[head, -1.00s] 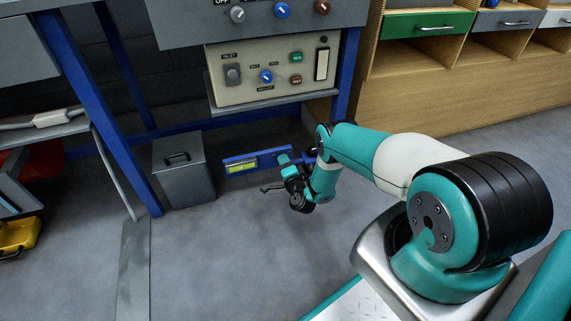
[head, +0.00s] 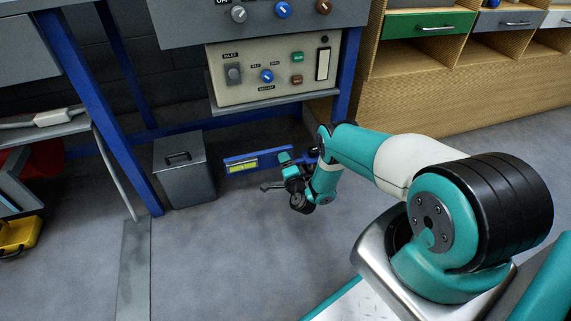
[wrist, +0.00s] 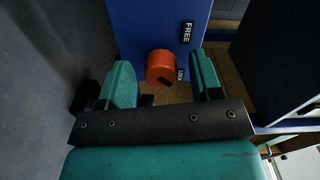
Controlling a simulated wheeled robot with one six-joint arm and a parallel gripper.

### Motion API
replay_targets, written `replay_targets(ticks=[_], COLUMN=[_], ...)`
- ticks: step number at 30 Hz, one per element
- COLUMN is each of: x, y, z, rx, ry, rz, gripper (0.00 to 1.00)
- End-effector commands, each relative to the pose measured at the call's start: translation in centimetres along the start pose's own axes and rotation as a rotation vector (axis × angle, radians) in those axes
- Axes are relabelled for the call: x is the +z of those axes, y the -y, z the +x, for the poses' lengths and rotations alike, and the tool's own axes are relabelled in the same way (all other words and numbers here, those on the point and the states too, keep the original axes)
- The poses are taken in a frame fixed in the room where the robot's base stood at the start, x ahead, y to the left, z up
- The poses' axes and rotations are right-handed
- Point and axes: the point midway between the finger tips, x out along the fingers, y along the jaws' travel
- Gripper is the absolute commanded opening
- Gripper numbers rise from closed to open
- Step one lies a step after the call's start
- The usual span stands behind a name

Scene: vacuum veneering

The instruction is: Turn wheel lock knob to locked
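The orange wheel lock knob (wrist: 160,66) sits on a blue panel (wrist: 150,22) in the wrist view. A FREE label (wrist: 187,32) is above and right of it, and a LOCK label (wrist: 180,74) is close at its right. A dark mark shows on the knob's lower right edge. My gripper (wrist: 164,83) is open, with one teal finger on each side of the knob and a visible gap on both sides. In the head view my gripper (head: 272,187) is low, near the blue bench frame; the knob cannot be made out there.
A grey lidded bin (head: 184,172) stands left of my gripper. A control box (head: 270,72) with knobs and buttons hangs above. A blue bar with a yellow-green label (head: 243,167) is just behind my gripper. The floor in front is clear.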

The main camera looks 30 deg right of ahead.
Motion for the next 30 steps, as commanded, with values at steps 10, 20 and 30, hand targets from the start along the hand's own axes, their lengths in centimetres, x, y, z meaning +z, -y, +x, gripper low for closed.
replay_targets(ticks=[10, 20, 30], x=[-0.2, -0.2, -0.1], y=[0.4, 0.8, 0.7], z=[-0.9, -5.3, -12.2], rx=[0.000, 0.001, 0.002], ry=[-0.002, -0.002, -0.002], rz=[-0.001, 0.001, 0.000], gripper=[0.59, 0.59, 0.59])
